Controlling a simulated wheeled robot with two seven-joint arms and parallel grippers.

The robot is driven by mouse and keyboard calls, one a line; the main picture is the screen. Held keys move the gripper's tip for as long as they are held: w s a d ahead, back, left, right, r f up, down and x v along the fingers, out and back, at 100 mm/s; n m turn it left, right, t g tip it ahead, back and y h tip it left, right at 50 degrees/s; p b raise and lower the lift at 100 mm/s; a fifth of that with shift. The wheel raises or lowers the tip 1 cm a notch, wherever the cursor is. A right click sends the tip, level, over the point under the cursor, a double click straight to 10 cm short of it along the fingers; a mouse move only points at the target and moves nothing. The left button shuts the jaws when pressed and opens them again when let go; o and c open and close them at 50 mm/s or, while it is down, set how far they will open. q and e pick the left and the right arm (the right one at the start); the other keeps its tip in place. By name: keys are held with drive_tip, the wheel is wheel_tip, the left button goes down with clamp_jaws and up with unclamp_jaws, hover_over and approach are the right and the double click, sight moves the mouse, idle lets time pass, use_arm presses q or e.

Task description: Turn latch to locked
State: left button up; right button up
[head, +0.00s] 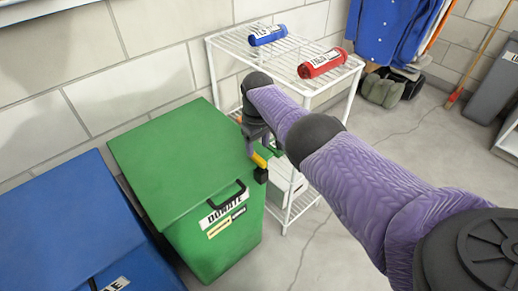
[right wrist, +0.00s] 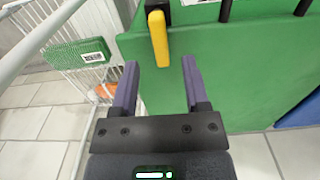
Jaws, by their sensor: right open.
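A green bin (head: 188,180) labelled DONATE carries a latch with a yellow handle (head: 259,160) and a black block (head: 261,175) on its right side. In the right wrist view the yellow handle (right wrist: 159,38) points down from its black mount (right wrist: 155,6). My right gripper (right wrist: 160,70) is open and empty. Its two purple fingers stand either side of the handle's lower tip, with gaps on both sides and no visible contact. In the head view the right gripper (head: 262,143) is just above the handle, partly hidden by my arm. My left gripper is not in view.
A blue bin (head: 75,225) stands left of the green one. A white wire shelf (head: 283,52) behind my arm holds a blue roll (head: 267,35) and a red roll (head: 321,63). A green packet (right wrist: 78,58) shows on the rack in the wrist view. Open floor lies in front.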

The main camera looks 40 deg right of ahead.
sight(258, 157)
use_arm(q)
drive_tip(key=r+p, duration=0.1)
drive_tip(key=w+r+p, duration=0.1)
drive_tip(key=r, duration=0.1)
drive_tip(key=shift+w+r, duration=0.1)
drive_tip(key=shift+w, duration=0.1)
use_arm(e)
wheel_tip(258, 157, up, 6)
drive_tip(key=shift+f, duration=0.1)
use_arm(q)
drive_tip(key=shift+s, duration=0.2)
